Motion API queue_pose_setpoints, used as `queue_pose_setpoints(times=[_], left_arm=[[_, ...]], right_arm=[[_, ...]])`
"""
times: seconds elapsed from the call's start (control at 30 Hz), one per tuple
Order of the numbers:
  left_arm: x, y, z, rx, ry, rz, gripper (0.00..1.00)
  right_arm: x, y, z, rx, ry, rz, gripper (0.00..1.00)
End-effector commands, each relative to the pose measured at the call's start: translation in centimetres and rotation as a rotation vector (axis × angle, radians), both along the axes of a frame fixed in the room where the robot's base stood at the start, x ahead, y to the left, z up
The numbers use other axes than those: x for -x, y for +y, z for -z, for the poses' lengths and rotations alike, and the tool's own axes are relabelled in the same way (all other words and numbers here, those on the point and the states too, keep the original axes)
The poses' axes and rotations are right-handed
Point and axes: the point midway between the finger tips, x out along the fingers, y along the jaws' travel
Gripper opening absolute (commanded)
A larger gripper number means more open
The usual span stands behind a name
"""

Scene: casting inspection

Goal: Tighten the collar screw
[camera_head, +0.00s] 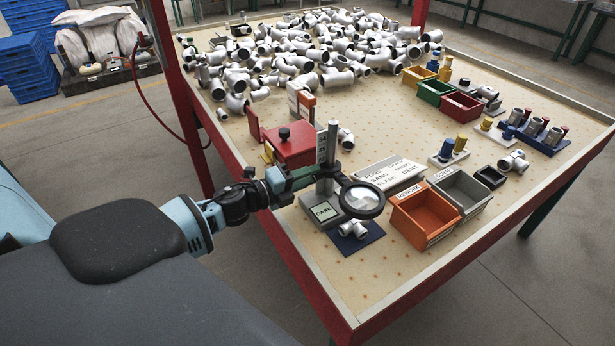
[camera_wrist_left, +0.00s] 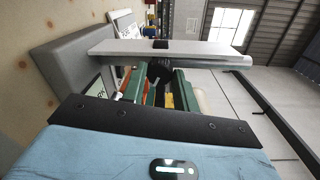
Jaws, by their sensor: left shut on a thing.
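A magnifier stand with an upright grey post (camera_head: 332,138) is near the table's left edge. Its round black-rimmed lens (camera_head: 362,200) hangs over a blue mat (camera_head: 352,241) holding a small pipe casting (camera_head: 352,229). The stand's base has a display reading DARK (camera_head: 324,211). My left gripper (camera_head: 310,176), with green fingers, reaches in from the left to the post's collar and is shut. In the left wrist view, the collar screw (camera_wrist_left: 160,69) is a dark knob at the fingertips, partly hidden by the fingers; the post (camera_wrist_left: 200,50) runs across beyond it. My right gripper is not in view.
A red box (camera_head: 294,148) with a black knob stands just behind the gripper. An orange bin (camera_head: 425,216) and a grey bin (camera_head: 462,192) are to the right of the lens. Many pipe castings (camera_head: 300,50) are heaped at the back. The table's front corner is clear.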

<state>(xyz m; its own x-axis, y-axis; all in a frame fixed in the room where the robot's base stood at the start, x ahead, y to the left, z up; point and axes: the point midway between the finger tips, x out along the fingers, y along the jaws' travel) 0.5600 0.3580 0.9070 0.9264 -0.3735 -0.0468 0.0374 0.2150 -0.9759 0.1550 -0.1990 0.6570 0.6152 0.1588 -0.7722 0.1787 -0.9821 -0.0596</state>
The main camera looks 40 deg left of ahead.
Motion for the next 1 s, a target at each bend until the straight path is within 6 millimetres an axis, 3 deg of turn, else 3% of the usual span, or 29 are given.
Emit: queue_pose_setpoints(times=[0.3, 0.8, 0.83, 1.0], left_arm=[[0.02, 0.03, 0.05, -0.103, -0.042, -0.001, 0.07], [0.01, 0.04, 0.01, -0.121, -0.049, -0.001, 0.07], [0.01, 0.04, 0.01, -0.121, -0.049, -0.001, 0.31], [0.01, 0.03, 0.0, -0.121, -0.049, -0.001, 0.51]], right_arm=[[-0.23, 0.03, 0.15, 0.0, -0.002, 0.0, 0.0], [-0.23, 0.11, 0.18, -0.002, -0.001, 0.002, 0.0], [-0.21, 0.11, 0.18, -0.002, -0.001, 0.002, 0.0], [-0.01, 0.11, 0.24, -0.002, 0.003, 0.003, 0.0]])
